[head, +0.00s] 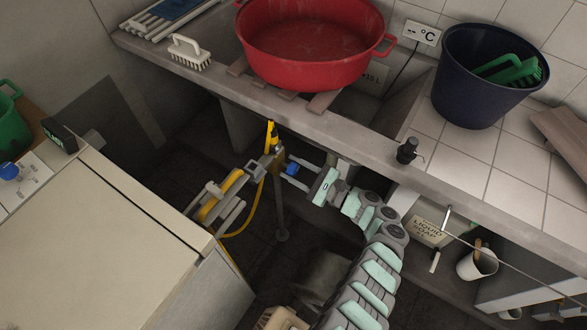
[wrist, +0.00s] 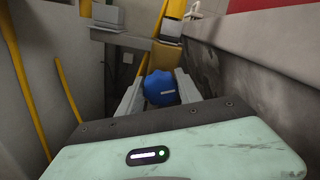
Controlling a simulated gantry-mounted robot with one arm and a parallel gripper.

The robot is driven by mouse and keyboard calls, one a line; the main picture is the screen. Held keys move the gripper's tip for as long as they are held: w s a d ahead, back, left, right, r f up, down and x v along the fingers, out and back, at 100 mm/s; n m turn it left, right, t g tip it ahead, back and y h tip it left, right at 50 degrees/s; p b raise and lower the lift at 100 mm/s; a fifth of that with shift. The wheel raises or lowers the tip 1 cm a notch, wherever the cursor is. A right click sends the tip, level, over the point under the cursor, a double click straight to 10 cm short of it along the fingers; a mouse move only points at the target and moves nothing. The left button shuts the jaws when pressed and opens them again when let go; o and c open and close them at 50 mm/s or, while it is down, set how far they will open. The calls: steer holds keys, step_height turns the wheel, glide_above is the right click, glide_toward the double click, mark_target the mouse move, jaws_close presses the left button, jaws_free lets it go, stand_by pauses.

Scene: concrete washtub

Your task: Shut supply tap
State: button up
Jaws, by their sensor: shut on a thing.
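The supply tap has a round blue knob (head: 291,168), in front of the tub's counter edge and beside a brass-yellow fitting (head: 273,147) on a grey upright pipe. In the wrist view the blue knob (wrist: 161,89) sits between the two grey fingers, with a small white mark on its face. My gripper (head: 290,174) reaches in from the right and is shut on the knob; its fingers also show in the wrist view (wrist: 160,93). The knob's far side and the valve stem are hidden.
A yellow hose (head: 258,205) hangs beside the pipe, close to the fingers. The concrete counter edge (head: 330,133) runs just behind my gripper, with a red basin (head: 310,70) above. A cream cabinet (head: 95,235) stands at left.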

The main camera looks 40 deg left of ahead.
steer(key=n+b, duration=0.1)
steer(key=n, duration=0.1)
steer(key=n+b, duration=0.1)
steer(key=n, duration=0.1)
steer(key=n+b, duration=0.1)
steer(key=n, duration=0.1)
steer(key=shift+s+f+b, duration=0.1)
steer(key=shift+f+b, duration=0.25)
steer(key=shift+b, duration=0.05)
steer(key=n+b, duration=0.1)
steer(key=n, duration=0.2)
steer(key=shift+r+n+b, duration=0.1)
steer(key=shift+n+b, duration=0.3)
steer(key=shift+n, duration=1.5)
steer(key=o, duration=1.3)
steer(key=shift+d, duration=0.15)
steer(key=w+d+p, duration=0.2)
steer(key=d, duration=0.8)
steer(key=shift+d, duration=0.2)
